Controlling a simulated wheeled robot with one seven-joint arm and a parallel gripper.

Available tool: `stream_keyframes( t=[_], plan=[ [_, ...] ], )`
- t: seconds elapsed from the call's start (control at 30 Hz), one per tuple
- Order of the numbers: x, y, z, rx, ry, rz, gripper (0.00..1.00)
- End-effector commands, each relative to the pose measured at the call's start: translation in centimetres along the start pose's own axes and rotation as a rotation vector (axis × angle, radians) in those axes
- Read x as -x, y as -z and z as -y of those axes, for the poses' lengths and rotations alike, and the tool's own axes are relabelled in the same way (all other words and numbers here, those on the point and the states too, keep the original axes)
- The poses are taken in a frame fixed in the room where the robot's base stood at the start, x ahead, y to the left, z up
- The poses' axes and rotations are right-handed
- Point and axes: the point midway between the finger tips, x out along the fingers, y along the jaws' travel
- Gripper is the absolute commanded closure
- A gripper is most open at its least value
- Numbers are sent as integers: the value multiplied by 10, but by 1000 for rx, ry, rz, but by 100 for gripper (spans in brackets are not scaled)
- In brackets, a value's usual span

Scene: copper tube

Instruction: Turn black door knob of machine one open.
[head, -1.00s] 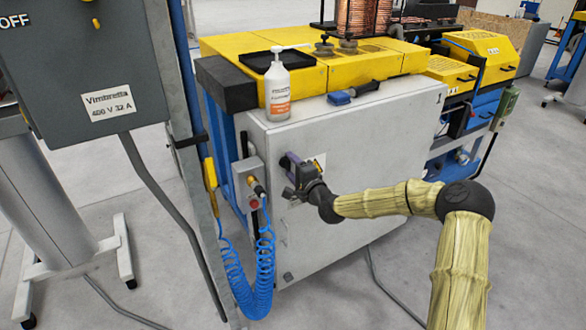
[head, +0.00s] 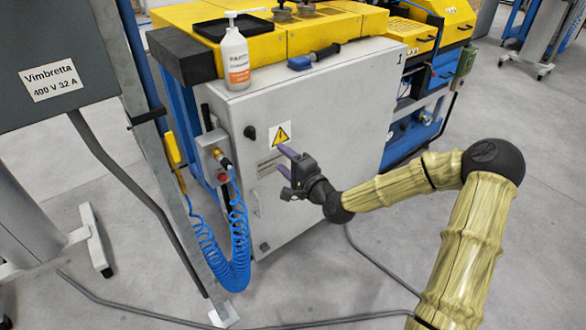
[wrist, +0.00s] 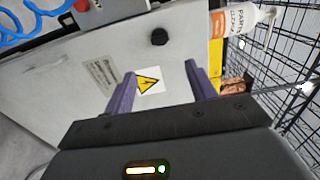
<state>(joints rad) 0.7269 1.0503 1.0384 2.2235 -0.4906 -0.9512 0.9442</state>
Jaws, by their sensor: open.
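The black door knob (head: 250,132) is a small round knob near the upper left of the grey cabinet door (head: 330,130) of the machine. In the wrist view the knob (wrist: 159,37) shows beyond the fingertips, near the top centre. My gripper (head: 285,161) is open and empty in front of the door, to the right of and below the knob in the head view. Its two purple fingers (wrist: 157,82) are spread apart in the wrist view, with a yellow warning sign between them. The gripper is apart from the knob. A second dark knob (head: 264,247) sits low on the door.
A grey switch box (head: 216,156) with a coiled blue hose (head: 238,235) is left of the door. A metal post stands farther left.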

Motion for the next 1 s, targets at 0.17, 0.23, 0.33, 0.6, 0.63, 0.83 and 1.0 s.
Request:
stream_keyframes(
  t=[0.17,0.23,0.33,0.6,0.63,0.83,1.0],
  plan=[
    [28,1,0,0,-1,-3,44],
    [33,1,0,0,-1,-2,44],
    [36,0,0,1,0,-1,44],
    [35,0,0,0,0,1,44],
    [35,0,0,0,0,1,44],
    [35,-4,-5,22,-25,13,44],
    [41,-25,-38,171,-202,88,44]
  ],
)
